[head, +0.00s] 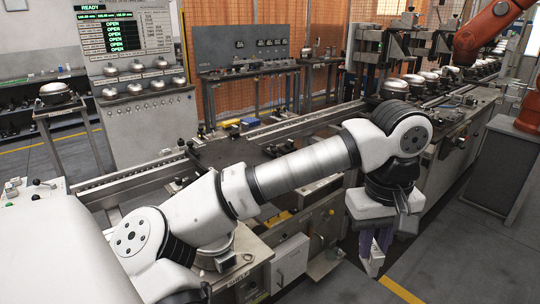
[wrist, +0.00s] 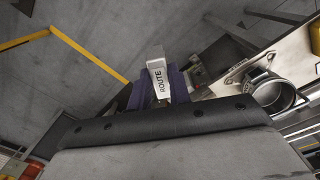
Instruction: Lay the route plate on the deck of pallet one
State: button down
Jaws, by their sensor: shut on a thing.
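The route plate (wrist: 157,75) is a small white piece with ROUTE in dark letters. In the wrist view it is between the purple fingers of my gripper (wrist: 163,90), which is shut on it. In the head view my gripper (head: 375,250) points down at the right, over the grey floor in front of the line, with the white plate (head: 372,262) at its fingertips. A dark flat deck (head: 225,152) lies on the conveyor behind my arm, partly hidden by it. I cannot tell whether it is pallet one.
The conveyor (head: 133,184) runs behind my arm. A panel (head: 125,42) reading READY and OPEN stands at the back left. Several compressors (head: 413,82) stand at the right, near an orange robot arm (head: 488,30). A metal cup (wrist: 272,92) sits right in the wrist view.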

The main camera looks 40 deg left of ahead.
aim_at(231, 147)
jog(key=i+l+z, duration=0.1)
jog(key=i, duration=0.35)
jog(key=i+l+z, duration=0.15)
jog(key=i, duration=0.35)
jog(key=i+u, duration=0.35)
jog(key=i+l+u, duration=0.2)
jog(key=i+u, duration=0.35)
jog(key=u, duration=0.15)
jog(key=i+u, duration=0.45)
jog(key=u, duration=0.25)
jog(key=i+j+u, duration=0.15)
jog(key=i+u, duration=0.6)
jog(key=i, duration=0.2)
